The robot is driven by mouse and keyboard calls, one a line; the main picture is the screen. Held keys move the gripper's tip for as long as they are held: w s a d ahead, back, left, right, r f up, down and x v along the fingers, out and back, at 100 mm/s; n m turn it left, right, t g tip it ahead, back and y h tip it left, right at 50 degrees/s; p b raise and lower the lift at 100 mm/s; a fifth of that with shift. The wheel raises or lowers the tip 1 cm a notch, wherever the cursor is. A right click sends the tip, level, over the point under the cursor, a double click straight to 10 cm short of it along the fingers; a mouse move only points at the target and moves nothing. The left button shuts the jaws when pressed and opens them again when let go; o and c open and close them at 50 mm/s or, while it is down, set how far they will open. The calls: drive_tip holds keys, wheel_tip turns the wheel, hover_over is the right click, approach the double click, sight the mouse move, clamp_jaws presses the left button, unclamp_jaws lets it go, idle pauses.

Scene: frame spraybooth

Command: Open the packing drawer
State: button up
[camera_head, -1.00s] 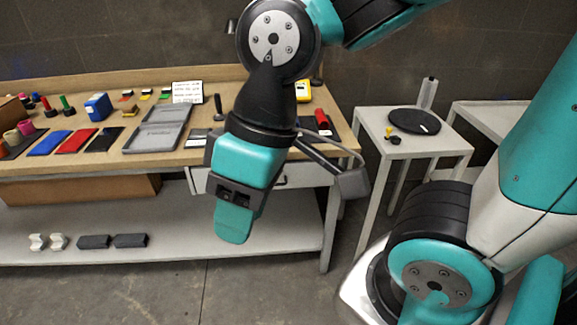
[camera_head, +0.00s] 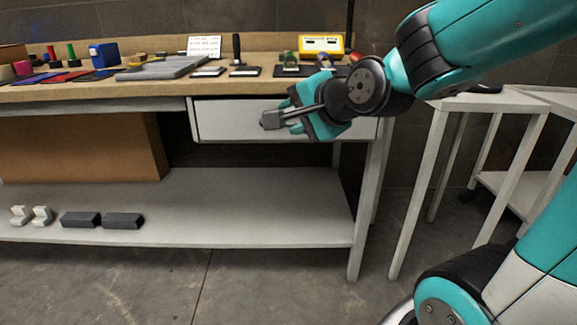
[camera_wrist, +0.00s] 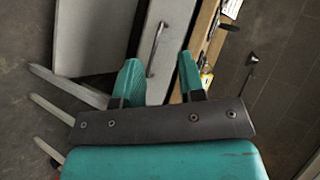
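The packing drawer (camera_head: 228,119) is a white front under the right part of the wooden workbench top, and it looks shut. In the wrist view the pale drawer front (camera_wrist: 172,30) runs upward through the picture, with a grey bar handle (camera_wrist: 155,50) on it. My gripper (camera_head: 289,108) is in front of the drawer in the head view and covers part of the front; the handle is hidden there. In the wrist view my gripper (camera_wrist: 160,59) is open, its two teal fingers apart. The handle lies ahead between them; I cannot tell if they touch it.
The workbench top (camera_head: 100,92) holds trays, stamps and a yellow device (camera_head: 322,46). A brown cardboard box (camera_head: 80,148) and grey blocks (camera_head: 122,221) are on the lower shelf (camera_head: 230,200). A white side table (camera_head: 425,160) stands at right. Floor before the bench is clear.

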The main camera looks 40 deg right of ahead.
drive_tip(key=d+f+m+t+h+b, duration=0.3)
drive_tip(key=d+f+m+b, duration=0.3)
drive_tip(key=d+f+b, duration=0.1)
drive_tip(key=p, duration=1)
approach(290, 125)
drive_tip(key=shift+h, duration=0.3)
drive_tip(key=b+x, duration=0.1)
drive_tip(key=x, duration=0.8)
drive_tip(key=shift+w+a+f+b, duration=0.15)
drive_tip(key=shift+w+b, duration=0.05)
drive_tip(key=shift+b, duration=0.15)
drive_tip(key=shift+w, duration=0.65)
clamp_jaws()
